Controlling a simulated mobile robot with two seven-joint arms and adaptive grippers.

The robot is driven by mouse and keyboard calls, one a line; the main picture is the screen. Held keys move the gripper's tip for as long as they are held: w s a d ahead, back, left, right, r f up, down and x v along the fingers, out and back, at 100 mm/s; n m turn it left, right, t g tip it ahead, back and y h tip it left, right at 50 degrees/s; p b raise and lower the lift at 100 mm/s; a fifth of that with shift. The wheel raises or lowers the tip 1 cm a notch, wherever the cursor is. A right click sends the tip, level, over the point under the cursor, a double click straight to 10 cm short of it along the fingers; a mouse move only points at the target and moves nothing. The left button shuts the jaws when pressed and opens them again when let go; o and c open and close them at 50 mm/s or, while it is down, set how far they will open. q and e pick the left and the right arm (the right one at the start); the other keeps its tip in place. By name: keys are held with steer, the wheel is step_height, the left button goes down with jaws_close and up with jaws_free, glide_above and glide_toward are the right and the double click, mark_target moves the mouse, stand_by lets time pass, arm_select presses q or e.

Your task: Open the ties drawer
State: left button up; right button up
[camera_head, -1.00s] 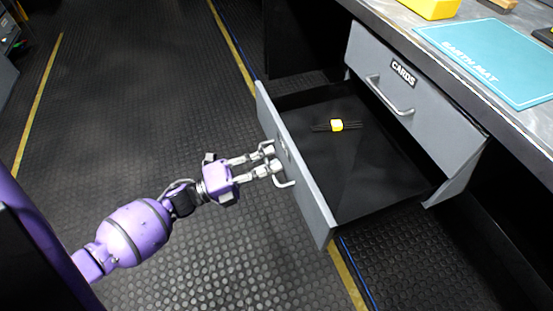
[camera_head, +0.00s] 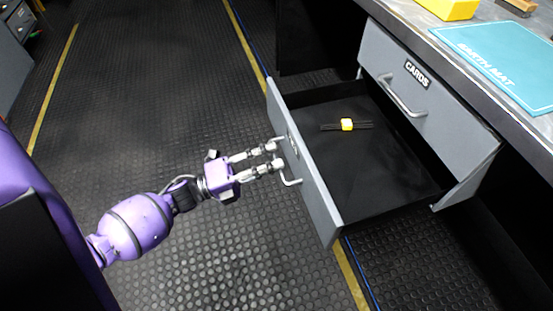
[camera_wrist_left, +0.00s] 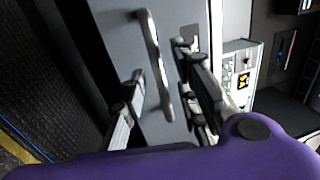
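The lower grey drawer (camera_head: 310,180) stands pulled far out below the drawer marked CARDS. Its own label is not readable here. My left gripper (camera_head: 280,154) is at the outer face of the drawer front. In the left wrist view the metal handle (camera_wrist_left: 156,65) runs between its two separated fingers (camera_wrist_left: 160,75), with visible space at its sides. The fingers look open around the handle; firm contact is not visible. My right gripper is not in view.
The CARDS drawer (camera_head: 440,95) is shut above. The worktop carries a teal mat (camera_head: 500,62) and a yellow object (camera_head: 450,8) near its edge. The black studded floor (camera_head: 150,80) left of the drawer is clear.

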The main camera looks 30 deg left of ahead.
arm_select(q)
steer(key=v, duration=1)
steer(key=shift+s, duration=0.15)
